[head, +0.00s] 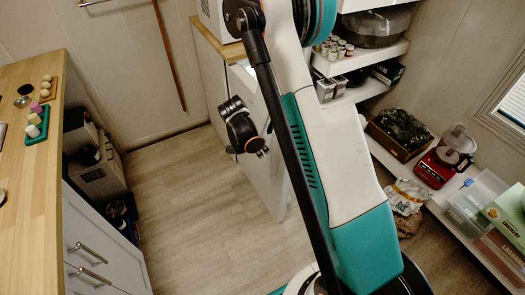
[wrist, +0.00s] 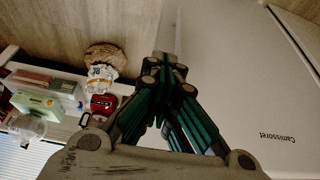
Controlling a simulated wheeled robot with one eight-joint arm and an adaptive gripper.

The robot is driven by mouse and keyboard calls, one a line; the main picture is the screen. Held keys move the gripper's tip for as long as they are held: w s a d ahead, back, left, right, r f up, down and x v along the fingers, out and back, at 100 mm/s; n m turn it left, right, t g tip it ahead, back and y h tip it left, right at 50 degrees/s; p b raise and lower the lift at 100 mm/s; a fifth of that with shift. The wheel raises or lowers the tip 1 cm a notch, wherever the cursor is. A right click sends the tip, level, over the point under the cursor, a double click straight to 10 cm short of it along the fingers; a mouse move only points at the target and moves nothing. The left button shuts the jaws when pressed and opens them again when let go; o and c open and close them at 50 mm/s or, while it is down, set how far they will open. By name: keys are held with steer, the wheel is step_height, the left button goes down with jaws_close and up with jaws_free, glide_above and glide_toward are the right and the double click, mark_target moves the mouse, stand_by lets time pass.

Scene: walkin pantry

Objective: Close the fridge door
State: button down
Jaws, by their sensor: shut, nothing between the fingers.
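The white fridge door (head: 270,168) stands beneath and in front of the wooden-topped unit in the head view, partly hidden behind my arm. It appears to stand out at an angle, though how far is hard to tell. In the wrist view a large pale panel (wrist: 225,65) with the lettering "Camissoret" fills the right side. My gripper (wrist: 170,62) is shut and empty, with its fingers beside the left edge of this panel. I cannot tell whether they touch it.
A wooden counter (head: 32,150) runs along the left. White shelves (head: 375,92) on the right hold jars, a crate and a red food processor (head: 445,158). A bag (head: 405,197) sits near the low shelf. Open floor (head: 185,200) lies between counter and door.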

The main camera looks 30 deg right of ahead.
steer(key=d+f+b, duration=0.3)
steer(key=d+f, duration=0.3)
steer(key=shift+w+d, duration=0.2)
steer(key=shift+d, duration=0.05)
steer(key=shift+d+f, duration=0.1)
